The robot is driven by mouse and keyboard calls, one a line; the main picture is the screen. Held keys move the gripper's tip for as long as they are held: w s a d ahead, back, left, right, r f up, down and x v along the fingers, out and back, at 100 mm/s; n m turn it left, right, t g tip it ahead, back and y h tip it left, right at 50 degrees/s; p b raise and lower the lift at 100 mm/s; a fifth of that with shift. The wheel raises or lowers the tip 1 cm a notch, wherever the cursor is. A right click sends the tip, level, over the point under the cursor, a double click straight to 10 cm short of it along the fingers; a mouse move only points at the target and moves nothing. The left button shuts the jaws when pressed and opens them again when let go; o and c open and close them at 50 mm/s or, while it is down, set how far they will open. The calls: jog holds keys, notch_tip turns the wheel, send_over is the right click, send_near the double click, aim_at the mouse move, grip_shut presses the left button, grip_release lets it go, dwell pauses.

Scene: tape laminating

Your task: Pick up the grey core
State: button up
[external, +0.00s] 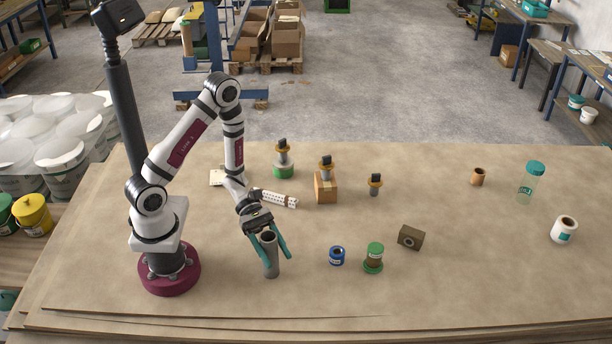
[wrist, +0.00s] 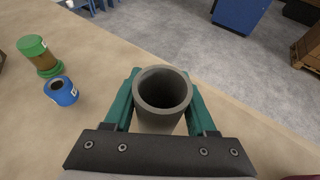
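The grey core (external: 270,257) is an upright hollow tube standing on the table near the front edge, close to my base. In the wrist view its open round top (wrist: 163,92) faces the camera between the teal fingers. My gripper (external: 272,258) points down with one finger on each side of the core. The fingers (wrist: 162,105) look spread, with a small gap at the right finger in the external view. Contact on the left side cannot be told. The core's lower part is hidden in the wrist view.
A blue tape roll (external: 337,256), a green spool (external: 373,258) and a brown block (external: 411,237) stand to the right. A cardboard box (external: 326,188) stands farther back. The table's front edge is near.

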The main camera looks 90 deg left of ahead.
jog(key=c, duration=0.7)
